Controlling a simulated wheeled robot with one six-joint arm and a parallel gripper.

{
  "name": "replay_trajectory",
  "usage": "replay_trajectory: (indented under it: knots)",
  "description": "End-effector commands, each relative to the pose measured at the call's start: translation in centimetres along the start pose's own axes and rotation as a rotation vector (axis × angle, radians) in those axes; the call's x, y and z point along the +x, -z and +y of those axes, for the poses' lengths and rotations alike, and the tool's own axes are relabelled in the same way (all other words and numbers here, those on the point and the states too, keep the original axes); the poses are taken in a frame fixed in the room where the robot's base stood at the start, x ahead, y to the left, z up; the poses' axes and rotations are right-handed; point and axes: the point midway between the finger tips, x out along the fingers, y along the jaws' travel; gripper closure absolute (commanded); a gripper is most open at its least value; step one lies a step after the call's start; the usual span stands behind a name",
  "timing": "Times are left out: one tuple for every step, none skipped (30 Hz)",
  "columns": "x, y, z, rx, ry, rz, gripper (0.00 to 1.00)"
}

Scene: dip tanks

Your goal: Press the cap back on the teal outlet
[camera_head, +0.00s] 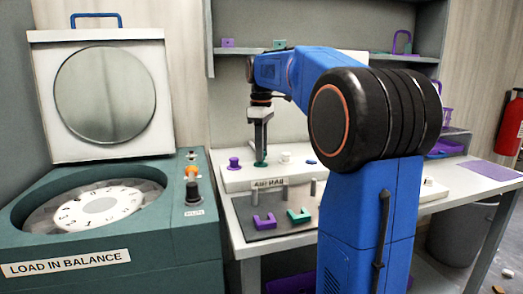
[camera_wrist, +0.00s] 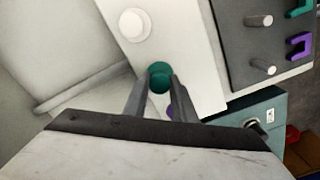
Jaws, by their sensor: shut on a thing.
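My gripper (camera_head: 260,158) points straight down over the white rail block (camera_head: 224,181) labelled AIR RAIL. Its fingers are shut on a small teal cap (camera_wrist: 160,84), which shows between the fingertips in the wrist view. In the head view teal (camera_head: 260,164) shows right under the fingertips, at the block's top. The teal outlet is mostly hidden by the cap and fingers, so I cannot tell whether the cap is fully seated.
A purple capped outlet (camera_head: 234,163) stands left of my gripper, a white one (camera_head: 285,157) right. A dark tray (camera_head: 270,226) in front holds purple (camera_head: 264,222) and teal (camera_head: 299,216) U-shaped pieces and upright pegs. A centrifuge (camera_head: 90,250) with raised lid stands left.

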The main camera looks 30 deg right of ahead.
Motion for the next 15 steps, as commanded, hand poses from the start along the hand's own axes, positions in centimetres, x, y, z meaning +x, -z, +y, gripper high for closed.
replay_trajectory:
  knots:
    - [-0.01, 0.0, 0.0, 0.0, 0.0, 0.0, 0.96]
    - [-0.01, 0.0, 0.0, 0.0, 0.0, 0.0, 0.96]
    - [-0.01, 0.0, 0.0, 0.0, 0.0, 0.0, 0.96]
    - [0.0, 0.0, 0.0, 0.0, 0.0, 0.0, 0.96]
    - [0.02, 0.0, 0.0, 0.0, 0.0, 0.0, 0.96]
    - [0.05, 0.0, 0.0, 0.0, 0.0, 0.0, 0.96]
    - [0.08, 0.0, 0.0, 0.0, 0.0, 0.0, 0.96]
    - [0.12, 0.0, -0.01, 0.0, 0.0, 0.0, 0.96]
    - [0.18, -0.01, -0.01, 0.0, 0.0, 0.0, 0.96]
    - [0.23, -0.01, -0.01, 0.0, 0.0, 0.0, 0.96]
    - [0.29, -0.01, -0.01, 0.0, 0.0, 0.0, 0.96]
    - [0.37, -0.01, -0.01, 0.0, 0.001, 0.0, 0.96]
    - [0.42, -0.01, -0.01, 0.0, 0.001, 0.0, 0.96]
    - [0.48, -0.01, -0.01, 0.0, 0.0, 0.0, 0.96]
    - [0.56, -0.01, -0.01, 0.0, 0.0, 0.0, 0.96]
